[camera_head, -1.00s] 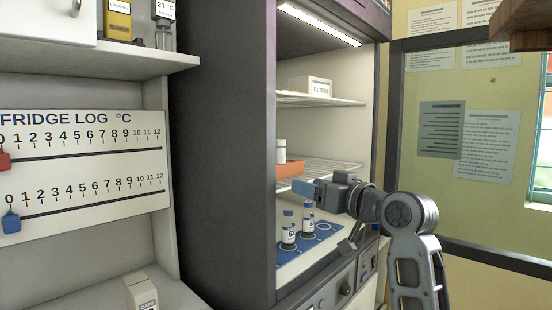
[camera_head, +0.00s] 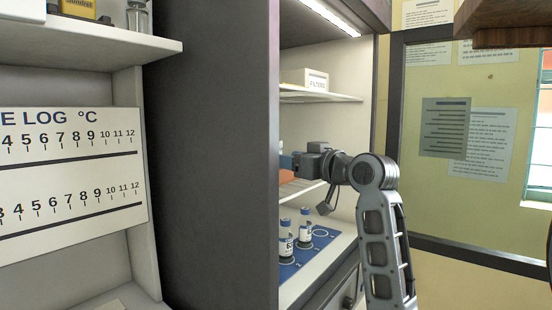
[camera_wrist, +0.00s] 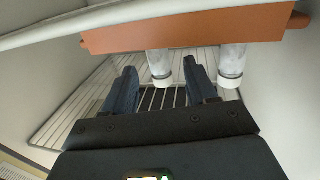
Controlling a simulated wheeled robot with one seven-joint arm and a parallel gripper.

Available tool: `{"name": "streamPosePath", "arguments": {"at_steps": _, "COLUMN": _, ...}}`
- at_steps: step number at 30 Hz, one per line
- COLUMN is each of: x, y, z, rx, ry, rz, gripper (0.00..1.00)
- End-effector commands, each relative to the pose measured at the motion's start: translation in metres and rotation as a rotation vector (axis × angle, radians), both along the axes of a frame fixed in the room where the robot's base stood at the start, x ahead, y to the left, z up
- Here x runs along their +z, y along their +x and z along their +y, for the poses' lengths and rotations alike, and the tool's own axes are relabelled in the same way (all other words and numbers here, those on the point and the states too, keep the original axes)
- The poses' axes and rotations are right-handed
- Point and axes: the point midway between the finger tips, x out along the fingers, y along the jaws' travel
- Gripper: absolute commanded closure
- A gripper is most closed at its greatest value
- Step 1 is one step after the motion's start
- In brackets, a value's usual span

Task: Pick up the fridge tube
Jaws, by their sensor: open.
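My gripper (camera_wrist: 160,68) is open inside the cabinet, its two dark fingers reaching toward an orange rack (camera_wrist: 190,32). Two clear tubes with white caps, a left tube (camera_wrist: 158,64) and a right tube (camera_wrist: 230,62), show at the rack. In the wrist view their caps point down the picture. The left tube lines up with the gap between the fingertips; I cannot tell whether it is between them or just beyond. The right tube is outside the right finger. In the head view my gripper (camera_head: 298,162) is above the rack (camera_head: 287,176), which is mostly hidden by the cabinet's side wall.
A wire shelf (camera_wrist: 68,122) lies around the fingers. An upper shelf (camera_head: 325,98) carries a white box (camera_head: 304,78). The dark cabinet side wall (camera_head: 215,150) is close at left.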

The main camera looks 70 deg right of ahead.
Motion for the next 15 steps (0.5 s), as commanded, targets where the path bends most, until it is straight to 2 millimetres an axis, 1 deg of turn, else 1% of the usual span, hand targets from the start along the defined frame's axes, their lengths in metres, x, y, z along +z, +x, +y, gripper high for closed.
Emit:
{"name": "streamPosePath", "arguments": {"at_steps": 2, "x": 0.001, "y": 0.010, "z": -0.008, "rx": 0.001, "ry": 0.003, "rz": 0.002, "gripper": 0.43}}
{"name": "streamPosePath", "arguments": {"at_steps": 6, "x": 0.000, "y": 0.024, "z": -0.013, "rx": 0.001, "ry": 0.001, "rz": 0.000, "gripper": 0.43}}
{"name": "streamPosePath", "arguments": {"at_steps": 9, "x": 0.000, "y": 0.027, "z": -0.015, "rx": 0.000, "ry": 0.000, "rz": -0.001, "gripper": 0.43}}
{"name": "streamPosePath", "arguments": {"at_steps": 15, "x": -0.001, "y": 0.027, "z": -0.015, "rx": 0.000, "ry": 0.000, "rz": -0.001, "gripper": 0.43}}
